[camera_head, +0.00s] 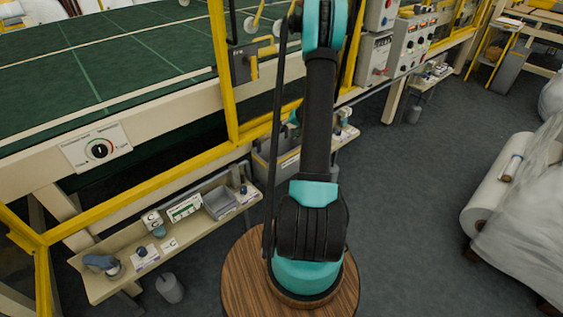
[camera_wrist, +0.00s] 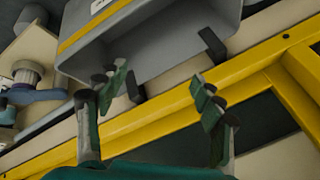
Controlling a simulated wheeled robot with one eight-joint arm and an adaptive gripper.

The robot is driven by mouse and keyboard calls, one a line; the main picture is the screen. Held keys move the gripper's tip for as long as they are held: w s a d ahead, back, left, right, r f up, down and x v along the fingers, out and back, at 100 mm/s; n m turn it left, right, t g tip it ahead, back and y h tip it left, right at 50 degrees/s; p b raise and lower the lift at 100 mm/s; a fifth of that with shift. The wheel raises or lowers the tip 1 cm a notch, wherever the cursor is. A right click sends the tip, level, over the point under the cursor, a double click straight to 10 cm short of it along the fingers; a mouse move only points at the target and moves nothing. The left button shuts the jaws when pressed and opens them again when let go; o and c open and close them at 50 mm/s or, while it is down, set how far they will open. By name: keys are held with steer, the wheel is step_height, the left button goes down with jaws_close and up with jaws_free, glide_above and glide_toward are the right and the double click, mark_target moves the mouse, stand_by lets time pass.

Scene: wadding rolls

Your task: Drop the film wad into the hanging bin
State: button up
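A grey bin with a yellow stripe (camera_wrist: 178,42) fills the upper middle of the wrist view, with black hooks at its edge against the yellow-railed frame. In the head view, a grey bin (camera_head: 268,170) shows partly behind my arm. My gripper (camera_wrist: 160,98) is open, its two teal fingers wide apart in front of the bin's edge with nothing visible between them. In the head view my gripper is mostly hidden behind my arm. I cannot make out the film wad in either view, and only part of the bin's inside shows.
A yellow guard rail (camera_head: 150,188) and a green-topped machine table (camera_head: 100,60) lie to the left. A beige shelf (camera_head: 165,245) holds several small items. The grey floor (camera_head: 420,210) between is clear.

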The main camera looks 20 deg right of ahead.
steer(key=shift+r, duration=0.1)
steer(key=v, duration=1.2)
steer(key=shift+a, duration=0.1)
steer(key=s+a+r+n+g+h, duration=0.1)
steer(key=s+a+r, duration=0.2)
steer(key=s+a, duration=0.4)
steer(key=s+a+r+n, duration=0.1)
steer(key=s+a+r, duration=0.25)
steer(key=a, duration=0.45)
steer(key=s+a+n+h, duration=0.1)
steer(key=s+a, duration=0.3)
steer(key=s, duration=0.6)
steer(key=s+a+f+n+h, duration=0.1)
steer(key=s+a, duration=0.4)
steer(key=s, duration=0.5)
steer(key=shift+s+f, duration=0.3)
